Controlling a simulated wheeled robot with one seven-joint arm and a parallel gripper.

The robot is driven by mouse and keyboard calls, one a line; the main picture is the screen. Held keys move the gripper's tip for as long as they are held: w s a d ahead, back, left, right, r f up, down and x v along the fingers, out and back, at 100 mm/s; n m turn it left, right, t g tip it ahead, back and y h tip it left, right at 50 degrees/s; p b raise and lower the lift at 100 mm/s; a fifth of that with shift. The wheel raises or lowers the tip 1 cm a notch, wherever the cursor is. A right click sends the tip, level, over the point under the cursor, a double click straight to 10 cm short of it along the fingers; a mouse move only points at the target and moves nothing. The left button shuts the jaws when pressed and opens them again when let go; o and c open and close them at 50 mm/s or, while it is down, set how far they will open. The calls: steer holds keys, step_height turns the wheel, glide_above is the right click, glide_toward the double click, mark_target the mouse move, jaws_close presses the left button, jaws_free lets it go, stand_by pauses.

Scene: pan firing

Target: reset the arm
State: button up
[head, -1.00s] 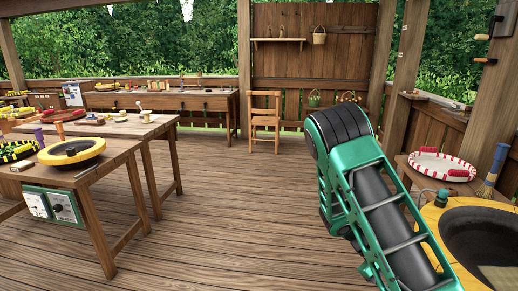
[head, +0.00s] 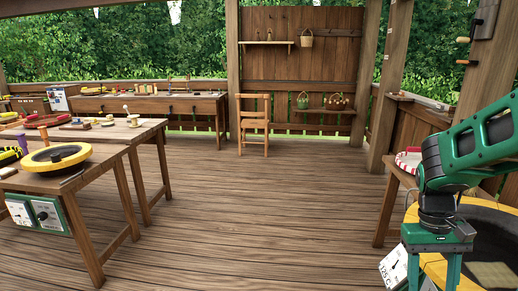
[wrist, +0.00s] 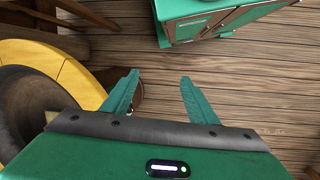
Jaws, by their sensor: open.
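My gripper (wrist: 160,77) is open in the wrist view. Its two green fingers stand apart, with nothing between them but the plank floor. In the head view, my green arm (head: 472,150) is bent at the right edge, and its lower end hangs down in front of the yellow-rimmed basin (head: 487,240). My fingertips are not clearly seen there. In the wrist view, the basin's yellow rim (wrist: 72,75) is close to the left of my gripper. My gripper is empty and apart from the rim.
A wooden bench (head: 52,183) with a yellow-rimmed round pan (head: 57,158) stands at the left. A chair (head: 254,124) stands at the back. A red-and-white dish (head: 408,161) shows partly behind my arm. The middle floor (head: 240,215) is clear.

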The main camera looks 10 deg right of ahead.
steer(key=s+a+r+m+t+y, duration=0.1)
steer(key=s+a+r+m+t, duration=0.1)
steer(key=s, duration=0.5)
steer(key=shift+a+r+t, duration=0.5)
steer(key=shift+r, duration=0.85)
